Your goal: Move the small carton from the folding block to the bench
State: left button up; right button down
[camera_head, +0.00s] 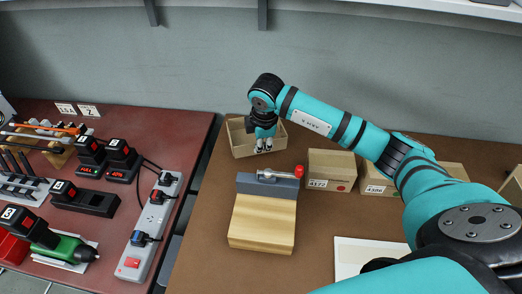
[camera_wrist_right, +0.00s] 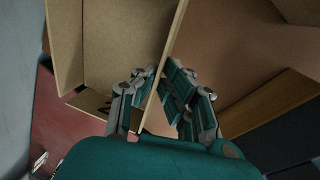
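The small carton (camera_head: 243,144), a tan open-topped box, is just behind the folding block (camera_head: 262,220). The block is pale wood with a grey bar and a red-knobbed clamp at its back. The carton appears to be on the brown bench (camera_head: 205,235), clear of the block; any small gap beneath it cannot be told. My right gripper (camera_head: 263,149) points down at the carton's near wall. In the right wrist view the gripper's fingers (camera_wrist_right: 161,72) straddle the carton wall (camera_wrist_right: 165,50), with tips close against both faces. My left gripper is not in view.
A white sheet (camera_head: 365,255) lies at front right.

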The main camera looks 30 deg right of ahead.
jog(key=x, duration=0.3)
jog(key=shift+s+a+f, duration=0.1)
jog(key=shift+s+f, duration=0.1)
jog(key=shift+s, duration=0.1)
jog(key=shift+f, duration=0.2)
jog(key=c, duration=1.5)
grip_release()
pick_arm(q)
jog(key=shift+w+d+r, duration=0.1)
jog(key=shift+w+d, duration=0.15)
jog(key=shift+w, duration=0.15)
pick_arm(e)
jog(key=shift+r, duration=0.25)
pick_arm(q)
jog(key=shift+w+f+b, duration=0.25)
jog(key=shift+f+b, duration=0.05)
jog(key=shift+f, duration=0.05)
pick_arm(e)
jog(key=v, duration=1.1)
jog(key=shift+s+r, duration=0.1)
jog(key=shift+r, duration=0.25)
